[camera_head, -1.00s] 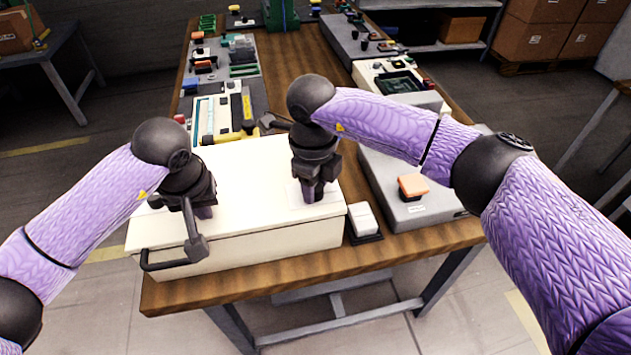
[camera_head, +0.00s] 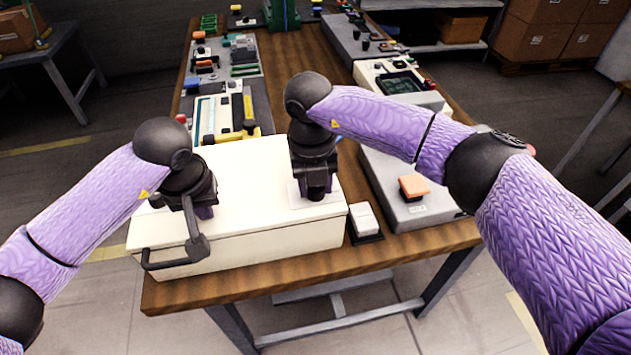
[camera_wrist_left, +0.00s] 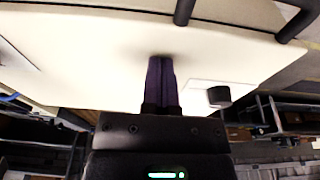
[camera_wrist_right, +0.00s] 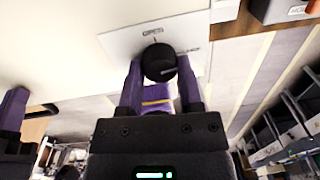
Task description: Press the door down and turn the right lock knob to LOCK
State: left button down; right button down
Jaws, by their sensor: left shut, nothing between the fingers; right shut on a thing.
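The cream door (camera_head: 250,170) lies flat as the lid of a box on the table's near end and looks closed. My left gripper (camera_head: 205,212) is shut and empty, pointing down with its fingertips (camera_wrist_left: 160,62) at the door surface near the front handle (camera_head: 175,258). My right gripper (camera_head: 315,195) is shut on the round black right lock knob (camera_wrist_right: 159,62), one finger on each side. The knob sits on a white plate (camera_head: 297,196) with a label reading OPEN; the pointer direction is unclear. Another black knob (camera_wrist_left: 219,96) shows in the left wrist view.
A small white block on a black base (camera_head: 364,219) stands right of the box. A grey unit with an orange button (camera_head: 413,187) is further right. Trays and tools (camera_head: 225,115) fill the table's left side behind the box. The table's middle strip is clear.

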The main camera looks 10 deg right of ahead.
jog(key=shift+m, duration=0.6)
pick_arm(q)
jog(key=shift+f, duration=0.1)
pick_arm(e)
jog(key=shift+c, duration=1.3)
grip_release()
notch_tip(320, 180, up, 12)
jog(key=shift+a, duration=0.25)
